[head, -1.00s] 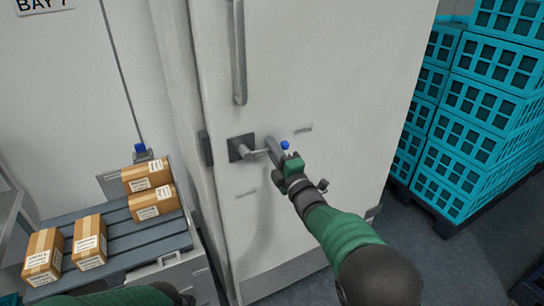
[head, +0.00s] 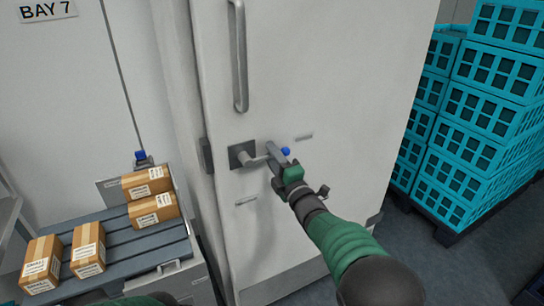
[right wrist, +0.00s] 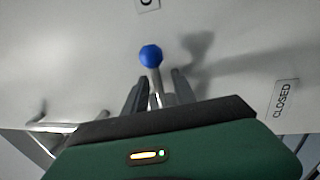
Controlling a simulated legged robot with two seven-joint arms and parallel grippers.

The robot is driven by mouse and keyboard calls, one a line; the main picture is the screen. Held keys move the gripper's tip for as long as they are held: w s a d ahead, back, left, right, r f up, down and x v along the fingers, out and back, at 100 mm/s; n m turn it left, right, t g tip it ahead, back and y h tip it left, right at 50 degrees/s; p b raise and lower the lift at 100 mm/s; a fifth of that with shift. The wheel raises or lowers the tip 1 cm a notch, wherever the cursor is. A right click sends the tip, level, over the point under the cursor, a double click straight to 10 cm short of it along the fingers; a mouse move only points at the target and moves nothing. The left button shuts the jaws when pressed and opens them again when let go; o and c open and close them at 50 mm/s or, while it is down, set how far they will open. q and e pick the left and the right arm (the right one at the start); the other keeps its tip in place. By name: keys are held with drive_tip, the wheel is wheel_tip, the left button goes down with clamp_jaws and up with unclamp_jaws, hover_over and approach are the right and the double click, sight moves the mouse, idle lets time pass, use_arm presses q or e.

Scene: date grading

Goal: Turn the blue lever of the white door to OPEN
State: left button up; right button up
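The white door (head: 320,85) has a grey lever (head: 259,159) on a dark square plate (head: 242,154). The lever points right, roughly level, and ends in a blue ball (head: 285,151). My right gripper (head: 277,156) is at the lever's outer end, near the ball. In the right wrist view its two fingers stand on either side of the lever rod (right wrist: 155,88), with gaps seeming to show, and the blue ball (right wrist: 150,56) lies beyond them. A CLOSED label (right wrist: 284,100) is at right there; another label (right wrist: 148,4) is cut off at the top. My left gripper is not visible.
A vertical grey handle (head: 239,55) is above the lever. At left, several cardboard boxes (head: 88,249) lie on a blue-grey slatted surface (head: 125,245). Teal crates (head: 475,145) are stacked at right on a dark pallet. Floor shows between door and crates.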

drive_tip(key=v, duration=1.6)
drive_tip(key=shift+s+d+f+b, duration=0.2)
drive_tip(key=shift+s+d+b, duration=0.05)
drive_tip(key=shift+s+b, duration=0.1)
